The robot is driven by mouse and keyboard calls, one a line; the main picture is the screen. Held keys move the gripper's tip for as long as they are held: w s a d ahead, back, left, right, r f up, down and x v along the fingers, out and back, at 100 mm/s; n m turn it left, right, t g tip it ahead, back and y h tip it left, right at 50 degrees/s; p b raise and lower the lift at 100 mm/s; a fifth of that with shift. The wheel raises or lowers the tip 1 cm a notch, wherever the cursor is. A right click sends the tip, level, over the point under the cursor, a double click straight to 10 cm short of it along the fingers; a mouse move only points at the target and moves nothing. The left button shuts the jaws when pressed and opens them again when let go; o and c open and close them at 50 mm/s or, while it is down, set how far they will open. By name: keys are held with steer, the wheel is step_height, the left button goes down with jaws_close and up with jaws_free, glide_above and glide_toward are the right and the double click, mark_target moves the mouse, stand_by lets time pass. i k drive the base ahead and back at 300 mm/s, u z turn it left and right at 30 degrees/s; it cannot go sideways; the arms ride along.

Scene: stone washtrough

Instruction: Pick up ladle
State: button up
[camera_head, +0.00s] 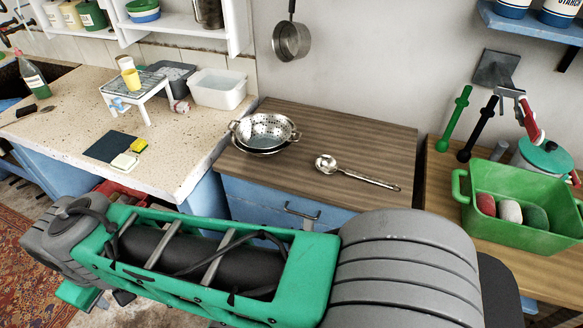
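The ladle (354,172) is metal and lies on the brown wooden top of a blue cabinet. Its round bowl is at the left and its handle runs right and slightly toward me. Nothing is touching it from above. My green and grey arm crosses the foreground, in front of the cabinet. My gripper is not in view, so its state does not show.
A metal colander (264,131) stands left of the ladle on the wooden top (345,133). A green bin (523,235) with rolled cloths stands on the right counter. A pan (291,40) hangs on the wall behind. The wooden top around the ladle is clear.

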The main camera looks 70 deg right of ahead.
mark_target(326, 165)
steer(key=u, duration=0.4)
steer(key=k, duration=0.65)
steer(key=z, duration=1.4)
steer(key=i, duration=0.5)
